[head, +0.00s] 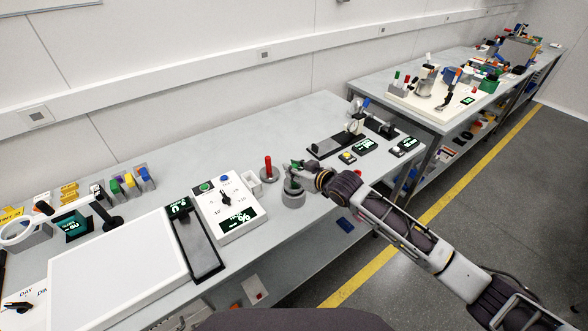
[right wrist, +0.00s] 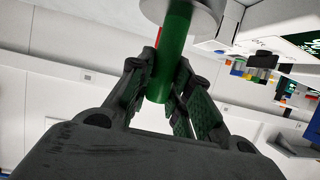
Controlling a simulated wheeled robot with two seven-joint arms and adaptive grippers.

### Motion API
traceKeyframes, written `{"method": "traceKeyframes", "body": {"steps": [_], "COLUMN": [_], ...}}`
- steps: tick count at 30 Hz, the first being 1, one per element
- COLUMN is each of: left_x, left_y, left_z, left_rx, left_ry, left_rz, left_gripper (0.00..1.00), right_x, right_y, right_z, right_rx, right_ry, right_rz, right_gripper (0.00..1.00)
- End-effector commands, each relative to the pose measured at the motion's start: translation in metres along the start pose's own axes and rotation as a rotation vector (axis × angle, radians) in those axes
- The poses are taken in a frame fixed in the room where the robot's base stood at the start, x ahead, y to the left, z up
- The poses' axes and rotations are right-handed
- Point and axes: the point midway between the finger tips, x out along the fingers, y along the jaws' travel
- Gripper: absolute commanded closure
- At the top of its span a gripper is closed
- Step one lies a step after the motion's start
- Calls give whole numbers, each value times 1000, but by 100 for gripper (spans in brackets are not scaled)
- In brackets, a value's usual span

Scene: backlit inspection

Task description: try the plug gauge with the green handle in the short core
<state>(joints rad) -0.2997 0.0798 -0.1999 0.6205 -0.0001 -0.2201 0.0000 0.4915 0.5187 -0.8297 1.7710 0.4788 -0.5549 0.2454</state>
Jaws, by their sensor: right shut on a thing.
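My right gripper (head: 297,173) is shut on the green handle (right wrist: 174,50) of the plug gauge. In the right wrist view the handle lies between the two dark fingers. Its far end meets the face of a pale grey round body (right wrist: 185,8), cut off by the picture edge. In the head view my gripper is right above a short grey cylinder (head: 293,198), apparently the core, standing near the bench's front edge. How deep the gauge sits in it is hidden. My left gripper is not in view.
A red-handled gauge (head: 268,167) stands upright just left of the cylinder. A white panel with dial and display (head: 228,211) and a dark rail device (head: 197,243) lie further left. Dark instruments (head: 325,147) stand to the right. The bench behind is clear.

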Motion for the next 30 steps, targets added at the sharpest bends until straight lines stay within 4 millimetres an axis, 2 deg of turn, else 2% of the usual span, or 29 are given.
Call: {"method": "traceKeyframes", "body": {"steps": [30], "left_x": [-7], "left_y": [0], "left_z": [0], "left_rx": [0], "left_ry": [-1], "left_rz": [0], "left_gripper": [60], "right_x": [0], "right_y": [0], "right_z": [-1], "right_rx": [0], "right_ry": [1], "right_rz": [0], "right_gripper": [100]}}
